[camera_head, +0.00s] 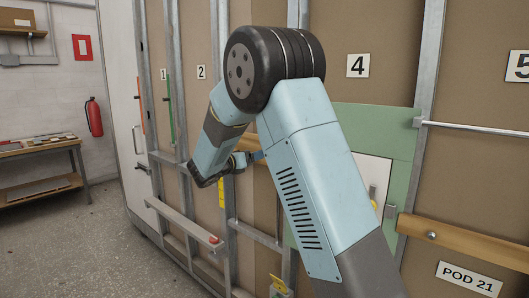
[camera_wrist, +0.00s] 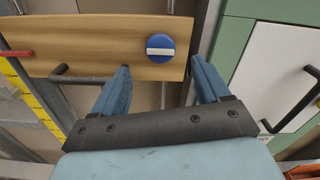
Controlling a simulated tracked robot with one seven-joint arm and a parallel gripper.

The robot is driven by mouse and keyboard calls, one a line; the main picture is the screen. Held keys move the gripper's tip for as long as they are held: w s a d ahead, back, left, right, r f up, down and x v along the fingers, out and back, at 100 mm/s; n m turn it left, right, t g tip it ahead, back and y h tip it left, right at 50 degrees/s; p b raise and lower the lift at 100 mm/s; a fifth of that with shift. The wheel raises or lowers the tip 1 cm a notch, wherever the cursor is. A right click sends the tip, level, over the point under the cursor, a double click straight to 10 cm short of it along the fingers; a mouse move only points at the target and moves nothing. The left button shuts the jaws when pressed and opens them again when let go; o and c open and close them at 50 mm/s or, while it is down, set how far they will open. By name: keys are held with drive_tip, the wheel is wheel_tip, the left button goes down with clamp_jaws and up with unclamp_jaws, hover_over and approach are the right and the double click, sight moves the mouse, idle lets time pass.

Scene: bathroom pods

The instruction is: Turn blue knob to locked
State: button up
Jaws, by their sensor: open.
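The blue knob (camera_wrist: 160,40) is a round disc with a white bar across its face, on a wooden board (camera_wrist: 90,34) in the wrist view. The bar lies nearly level in that picture. My gripper (camera_wrist: 160,70) is open, its two blue fingers apart and nothing between them. The knob appears beyond the fingertips, between their lines, with no contact visible. In the head view my gripper (camera_head: 257,155) is partly seen beside my arm, close to the wall. The knob cannot be made out there; my arm blocks part of the wall.
A dark handle (camera_wrist: 88,76) sits on the board left of the knob. A white door (camera_wrist: 275,75) with a black handle (camera_wrist: 294,106) in a green frame lies to the right. Metal wall studs (camera_head: 172,75) stand nearby. Open floor (camera_head: 80,245) lies at left.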

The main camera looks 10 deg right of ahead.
drive_tip(key=x, duration=0.7)
drive_tip(key=shift+w+d, duration=0.1)
drive_tip(key=shift+c, duration=0.3)
drive_tip(key=c, duration=0.9)
drive_tip(key=shift+c, duration=0.4)
